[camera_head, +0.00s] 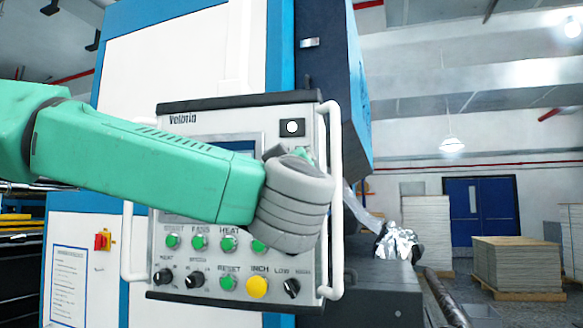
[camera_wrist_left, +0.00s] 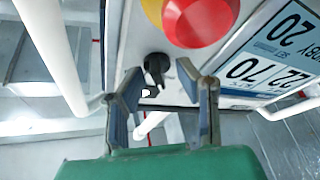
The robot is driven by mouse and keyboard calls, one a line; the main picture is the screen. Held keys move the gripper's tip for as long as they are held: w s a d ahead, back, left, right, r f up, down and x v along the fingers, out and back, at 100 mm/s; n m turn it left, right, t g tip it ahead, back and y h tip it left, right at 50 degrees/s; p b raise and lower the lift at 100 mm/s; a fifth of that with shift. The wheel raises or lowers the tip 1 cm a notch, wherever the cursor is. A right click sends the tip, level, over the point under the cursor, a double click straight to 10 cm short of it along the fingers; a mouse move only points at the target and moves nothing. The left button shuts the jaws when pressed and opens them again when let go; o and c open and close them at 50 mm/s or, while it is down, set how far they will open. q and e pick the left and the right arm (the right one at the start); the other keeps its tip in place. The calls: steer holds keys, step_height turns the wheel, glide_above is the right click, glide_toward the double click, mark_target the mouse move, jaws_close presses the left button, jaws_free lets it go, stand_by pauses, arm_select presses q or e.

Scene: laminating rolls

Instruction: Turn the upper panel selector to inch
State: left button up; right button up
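In the left wrist view, a black selector knob (camera_wrist_left: 155,65) sits on the grey panel face beside a large red button (camera_wrist_left: 200,18). My left gripper (camera_wrist_left: 162,84) is open, with its two fingertips on either side of the knob. Gaps show between knob and fingers, and I cannot tell whether anything touches. In the head view, my green left arm crosses the control panel (camera_head: 178,293) from the left. Its grey wrist (camera_head: 292,205) covers the panel's right part, hiding the red button and most of the gripper. My right gripper is not in view.
White guard rails (camera_head: 336,200) flank the panel. Its lower rows hold green buttons (camera_head: 172,242), a yellow INCH button (camera_head: 257,287) and several black selectors (camera_head: 292,288). A display (camera_wrist_left: 268,65) lies close to the gripper in the wrist view. Stacked sheets (camera_head: 517,262) stand far right.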

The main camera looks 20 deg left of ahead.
arm_select(q)
steer(key=v, duration=1.1)
steer(key=shift+d+f, duration=0.25)
steer(key=shift+f, duration=0.1)
steer(key=shift+s, duration=0.1)
steer(key=shift+a, duration=0.1)
